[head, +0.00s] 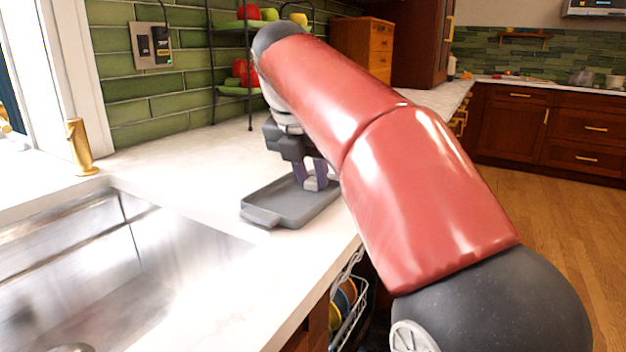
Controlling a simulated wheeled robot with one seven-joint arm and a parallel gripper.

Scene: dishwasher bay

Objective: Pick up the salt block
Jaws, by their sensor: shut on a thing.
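My gripper (313,180) hangs from the dark wrist over a grey tray (278,208) on the white counter. Its fingers are shut on a small pale thing (316,185), which I take to be the salt block. The fingers and my arm hide part of it, so its full shape does not show. It is low over the tray's back right part. I cannot tell whether it touches the tray.
A steel sink (165,265) with a gold tap fitting (80,148) lies left. A black tiered rack (213,65) with fruit stands behind, beside a wooden drawer box (366,50). An open dishwasher rack (350,310) with plates shows below the counter edge.

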